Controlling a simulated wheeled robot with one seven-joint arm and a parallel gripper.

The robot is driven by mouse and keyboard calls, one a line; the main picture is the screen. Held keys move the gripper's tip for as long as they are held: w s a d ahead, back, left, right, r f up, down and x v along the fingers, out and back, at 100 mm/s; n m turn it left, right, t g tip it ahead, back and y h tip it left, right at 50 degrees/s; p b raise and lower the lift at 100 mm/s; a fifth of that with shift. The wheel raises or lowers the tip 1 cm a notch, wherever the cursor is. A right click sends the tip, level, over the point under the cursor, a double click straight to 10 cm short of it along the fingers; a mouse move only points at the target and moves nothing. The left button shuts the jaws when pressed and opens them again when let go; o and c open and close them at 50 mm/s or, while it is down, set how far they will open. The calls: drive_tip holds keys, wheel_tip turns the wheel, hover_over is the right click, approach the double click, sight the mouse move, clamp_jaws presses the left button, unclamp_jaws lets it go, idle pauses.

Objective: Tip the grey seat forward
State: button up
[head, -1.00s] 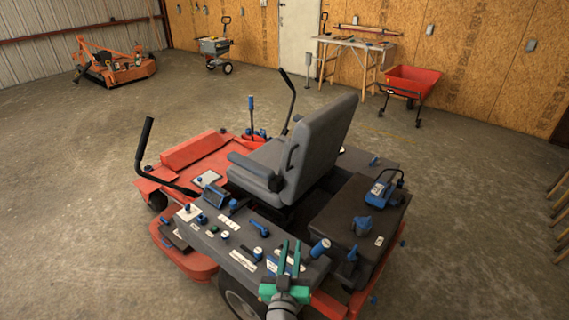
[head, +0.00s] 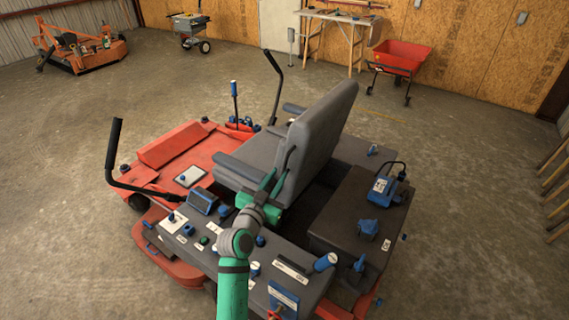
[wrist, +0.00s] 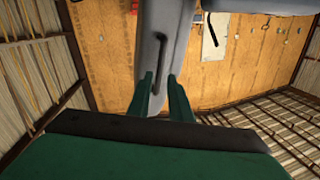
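The grey seat (head: 322,125) is on the red mower (head: 172,146), its backrest upright and leaning slightly back. A dark curved bar (head: 290,160) runs along the backrest's near side. My gripper (head: 274,184) is beside that side of the seat, low on the backrest. In the wrist view the green fingers (wrist: 163,84) stand apart, one on each side of the bar's lower end (wrist: 163,60), with the grey seat (wrist: 164,20) beyond. I cannot tell whether they touch it. My arm hides part of the near console.
Black control levers (head: 115,150) rise on the mower's near left and far side (head: 274,85). A dark box (head: 345,222) with a blue device (head: 382,190) sits behind the seat. The console (head: 290,255) carries blue knobs. Open concrete floor surrounds the mower.

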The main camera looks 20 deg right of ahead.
sight(285, 166)
drive_tip(key=x, duration=0.7)
clamp_jaws()
